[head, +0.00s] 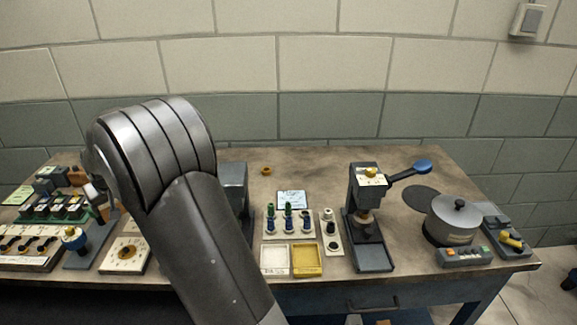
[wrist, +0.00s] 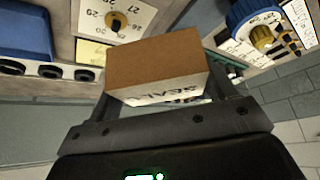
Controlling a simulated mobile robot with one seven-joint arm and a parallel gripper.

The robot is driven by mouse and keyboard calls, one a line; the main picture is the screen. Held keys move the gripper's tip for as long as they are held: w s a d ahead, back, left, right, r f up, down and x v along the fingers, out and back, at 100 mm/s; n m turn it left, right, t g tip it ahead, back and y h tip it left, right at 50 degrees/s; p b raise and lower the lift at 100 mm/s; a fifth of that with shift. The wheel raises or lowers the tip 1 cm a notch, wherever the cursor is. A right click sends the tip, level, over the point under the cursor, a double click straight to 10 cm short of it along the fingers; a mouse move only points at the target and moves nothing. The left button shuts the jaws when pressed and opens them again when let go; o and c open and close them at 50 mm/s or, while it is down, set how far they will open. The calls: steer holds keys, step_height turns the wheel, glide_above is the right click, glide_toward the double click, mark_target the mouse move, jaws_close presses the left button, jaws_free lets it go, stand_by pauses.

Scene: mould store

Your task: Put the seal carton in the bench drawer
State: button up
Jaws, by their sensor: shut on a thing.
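The seal carton (wrist: 155,62) is a brown box with a white side lettered "SEAL", seen in the wrist view. My gripper (wrist: 163,92) is shut on it, with a dark finger at each side. In the head view my arm covers much of the left of the bench, and I cannot make out the carton there. The bench drawer (head: 345,303) is under the worktop, right of my arm. Its front with a handle shows and looks closed; its left part is hidden by my arm.
On the bench (head: 330,169) stand a lever press (head: 368,205) with a blue handle, a lidded pot (head: 455,220), and white (head: 274,260) and yellow (head: 307,260) trays. Dial units and switch panels crowd the left. The back strip of the worktop is mostly clear.

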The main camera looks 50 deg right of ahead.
step_height(320, 180, up, 11)
steer(key=s+d+m+h, duration=0.3)
steer(key=d+m, duration=0.2)
steer(key=d, duration=2.3)
steer(key=s+d+m+g+h, duration=0.1)
steer(key=s+d+m, duration=0.2)
steer(key=s+d, duration=0.7)
steer(key=s+d+m+g+h, duration=0.15)
steer(key=s+d, duration=0.55)
steer(key=d, duration=0.7)
steer(key=s+d+m+g, duration=0.1)
steer(key=s+d+m, duration=0.3)
steer(key=s+d, duration=0.55)
glide_above(304, 171)
steer(key=s+a, duration=0.1)
steer(key=s, duration=0.1)
step_height(304, 171, down, 17)
steer(key=shift+w+a+f, duration=0.15)
steer(key=shift+f, duration=0.05)
steer(key=shift+w+a+f, duration=0.1)
steer(key=shift+w+f, duration=0.2)
steer(key=shift+w, duration=0.25)
steer(key=shift+f, duration=2)
steer(key=shift+f, duration=0.1)
